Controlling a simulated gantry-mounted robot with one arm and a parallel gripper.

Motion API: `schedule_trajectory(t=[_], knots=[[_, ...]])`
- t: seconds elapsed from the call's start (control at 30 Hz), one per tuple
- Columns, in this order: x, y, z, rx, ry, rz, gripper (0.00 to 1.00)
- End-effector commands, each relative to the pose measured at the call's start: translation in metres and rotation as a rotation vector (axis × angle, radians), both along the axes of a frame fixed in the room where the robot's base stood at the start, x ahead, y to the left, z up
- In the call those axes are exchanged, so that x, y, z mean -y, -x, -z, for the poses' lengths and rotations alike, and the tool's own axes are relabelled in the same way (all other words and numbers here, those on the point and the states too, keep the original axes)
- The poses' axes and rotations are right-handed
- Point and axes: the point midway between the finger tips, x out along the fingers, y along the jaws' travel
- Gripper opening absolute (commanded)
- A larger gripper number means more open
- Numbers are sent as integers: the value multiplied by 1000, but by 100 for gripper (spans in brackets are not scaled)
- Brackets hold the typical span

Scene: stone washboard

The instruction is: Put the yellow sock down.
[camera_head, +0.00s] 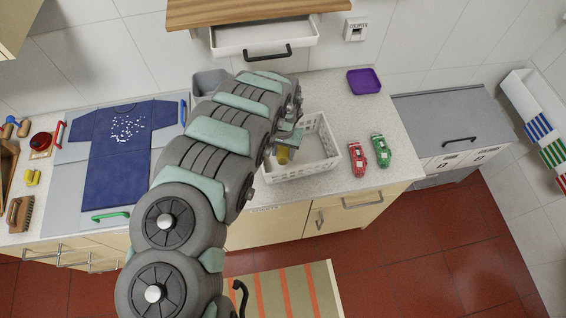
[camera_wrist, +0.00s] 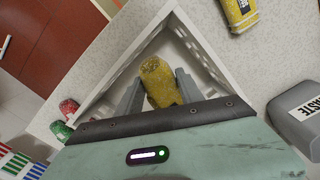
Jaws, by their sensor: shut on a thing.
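My gripper (camera_head: 287,145) is over the left part of a white slatted basket (camera_head: 322,165) on the counter. It is shut on the yellow sock (camera_head: 283,156), which hangs down from the jaws. In the wrist view the mottled yellow sock (camera_wrist: 160,82) is between the two grey fingers of my gripper (camera_wrist: 160,86), with the basket (camera_wrist: 205,50) around it. I cannot tell whether the sock touches the basket floor. My arm hides part of the counter left of the basket.
A red item (camera_head: 358,159) and a green item (camera_head: 381,150) lie right of the basket. A purple tray (camera_head: 364,81) is behind them. A blue shirt (camera_head: 120,145) lies at left. A grey waste bin (camera_wrist: 300,115) shows in the wrist view. A drawer (camera_head: 262,36) hangs above.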

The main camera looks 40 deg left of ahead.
Motion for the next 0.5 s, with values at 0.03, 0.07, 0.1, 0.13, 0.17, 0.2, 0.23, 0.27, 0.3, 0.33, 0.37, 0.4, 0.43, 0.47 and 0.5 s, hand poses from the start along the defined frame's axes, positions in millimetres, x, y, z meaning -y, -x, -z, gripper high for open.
schedule_trajectory(t=[0.03,0.07,0.1,0.13,0.17,0.2,0.23,0.27,0.3,0.33,0.37,0.4,0.43,0.47,0.5], knots=[[1,-1,9,3,4,0,6],[2,-1,14,3,5,0,6],[2,-1,20,2,5,1,6],[2,-1,24,1,4,1,6],[1,0,28,1,3,0,6],[2,-1,33,3,3,0,6],[2,-2,36,4,3,0,6],[1,-2,38,5,2,1,6],[1,-2,41,5,2,1,6],[1,-2,42,4,1,1,6],[0,-2,43,4,1,0,6],[0,-2,44,4,0,1,6],[0,-2,45,3,-1,1,6],[0,-2,46,3,-1,1,6],[0,-2,47,3,-1,1,6]])
